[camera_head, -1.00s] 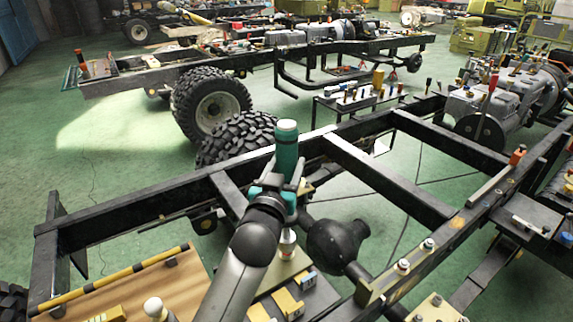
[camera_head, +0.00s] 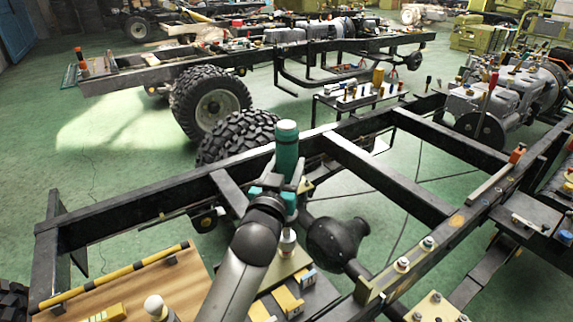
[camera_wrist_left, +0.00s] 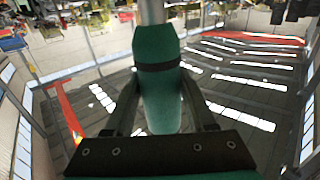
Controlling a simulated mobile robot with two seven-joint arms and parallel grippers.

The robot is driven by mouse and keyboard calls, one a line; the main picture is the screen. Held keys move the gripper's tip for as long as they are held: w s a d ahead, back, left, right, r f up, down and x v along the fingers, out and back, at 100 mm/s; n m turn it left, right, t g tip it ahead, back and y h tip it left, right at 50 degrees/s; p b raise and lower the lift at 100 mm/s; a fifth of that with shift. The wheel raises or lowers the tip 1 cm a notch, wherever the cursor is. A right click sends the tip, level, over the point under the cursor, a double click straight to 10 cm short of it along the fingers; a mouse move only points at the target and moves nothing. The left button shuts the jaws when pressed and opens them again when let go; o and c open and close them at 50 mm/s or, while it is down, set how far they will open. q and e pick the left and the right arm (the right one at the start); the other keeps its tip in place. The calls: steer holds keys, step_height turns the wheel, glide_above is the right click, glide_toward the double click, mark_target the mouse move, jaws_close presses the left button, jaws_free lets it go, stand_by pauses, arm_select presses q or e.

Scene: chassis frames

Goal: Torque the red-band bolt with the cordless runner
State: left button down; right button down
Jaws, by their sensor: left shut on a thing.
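The teal cordless runner (camera_head: 287,150) stands upright in my left gripper (camera_head: 283,187), near the middle of the head view. In the left wrist view the fingers lie on both sides of the teal runner (camera_wrist_left: 160,95), which has a dark band and a grey shaft. Directly below the runner, a pale bolt (camera_head: 287,243) stands on a light plate; I cannot tell whether they touch, and no red band shows there now. Other bolts (camera_head: 402,264) stand on the chassis rail at right. My right gripper is out of view.
Black chassis rails (camera_head: 400,190) surround the arm. A dark axle housing (camera_head: 336,242) is just right of the runner. Yellow blocks (camera_head: 287,302) lie in front, with a wooden board (camera_head: 165,290) at lower left. Green floor (camera_head: 130,140) is open beyond.

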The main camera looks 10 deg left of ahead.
mark_target(287, 180)
arm_select(q)
steer(key=shift+f+b, duration=0.8)
steer(key=shift+f, duration=0.45)
stand_by(1.9)
steer(key=shift+f, duration=0.45)
steer(key=shift+p, duration=0.5)
stand_by(1.7)
steer(key=shift+r, duration=0.1)
steer(key=shift+r+p, duration=0.15)
steer(key=shift+p, duration=0.2)
steer(key=shift+r+p, duration=1.2)
steer(key=shift+r, duration=0.35)
